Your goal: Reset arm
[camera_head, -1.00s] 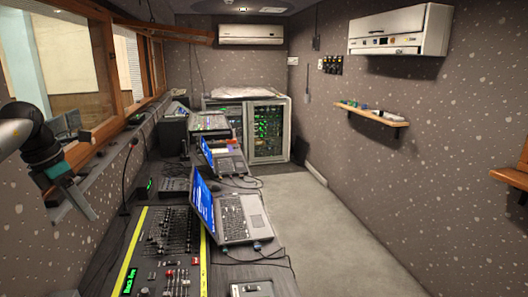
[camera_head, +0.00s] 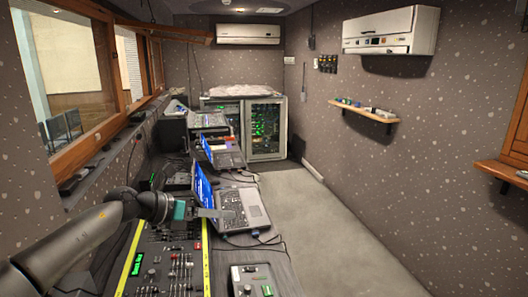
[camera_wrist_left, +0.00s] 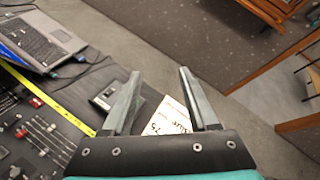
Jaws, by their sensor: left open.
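My left gripper (camera_head: 212,213) reaches in from the left over the far end of the lighting fader console (camera_head: 172,262), near the open laptop (camera_head: 242,208). In the left wrist view its two fingers (camera_wrist_left: 160,74) stand apart with nothing gripped between them. The console (camera_wrist_left: 28,128) shows there at the left, with its faders and a yellow edge strip. The arm and gripper hide part of the console's far end in the head view. My right gripper is in neither view.
A small grey box (camera_head: 250,278) lies on the desk right of the console; it also shows in the left wrist view (camera_wrist_left: 106,98). A white printed label (camera_wrist_left: 166,118) shows beyond the gripper. More equipment lines the desk. Floor (camera_head: 330,230) at the right is clear.

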